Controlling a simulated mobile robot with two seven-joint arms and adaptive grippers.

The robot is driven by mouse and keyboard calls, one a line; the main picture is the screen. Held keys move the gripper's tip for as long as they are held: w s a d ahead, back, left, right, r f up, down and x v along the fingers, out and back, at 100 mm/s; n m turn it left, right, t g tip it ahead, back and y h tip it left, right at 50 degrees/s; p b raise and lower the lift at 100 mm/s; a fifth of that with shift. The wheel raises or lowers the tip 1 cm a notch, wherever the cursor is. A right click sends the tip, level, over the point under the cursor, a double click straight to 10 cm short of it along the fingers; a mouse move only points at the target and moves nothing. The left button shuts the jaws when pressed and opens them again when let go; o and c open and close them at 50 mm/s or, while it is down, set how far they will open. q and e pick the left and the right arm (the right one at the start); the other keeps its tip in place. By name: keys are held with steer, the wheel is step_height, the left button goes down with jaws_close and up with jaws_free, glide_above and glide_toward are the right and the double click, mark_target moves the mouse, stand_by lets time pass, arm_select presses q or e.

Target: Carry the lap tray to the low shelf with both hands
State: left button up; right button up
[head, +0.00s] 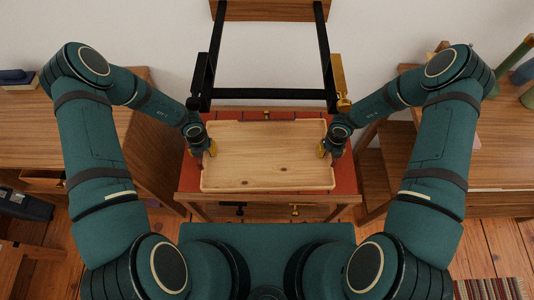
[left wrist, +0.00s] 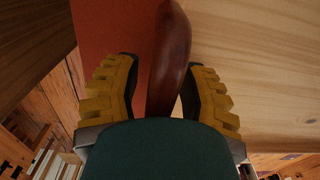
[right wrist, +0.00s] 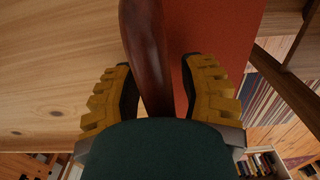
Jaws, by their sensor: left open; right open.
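The lap tray (head: 265,158) is a pale wooden tray lying on a red-topped stand (head: 345,178) in front of me. Its pale wood also shows in the left wrist view (left wrist: 255,90) and the right wrist view (right wrist: 65,75). My left gripper (head: 209,150) is at the tray's left end, open, with a dark red-brown handle (left wrist: 170,55) between its yellow fingers. My right gripper (head: 324,150) is at the right end, open, with a matching handle (right wrist: 145,50) between its fingers. I cannot tell whether any finger touches a handle.
A black frame (head: 265,94) rises behind the tray against the white wall. Wooden desks stand at the left (head: 30,135) and right (head: 500,150). A lower wooden level with small items shows under the red top. A striped rug (head: 490,289) lies at lower right.

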arm_select(q)
steer(key=shift+c, duration=0.4)
arm_select(e)
steer(key=shift+c, duration=0.4)
arm_select(q)
jaws_close()
arm_select(e)
jaws_close()
arm_select(q)
steer(key=shift+r, duration=0.15)
arm_select(e)
steer(key=shift+r, duration=0.2)
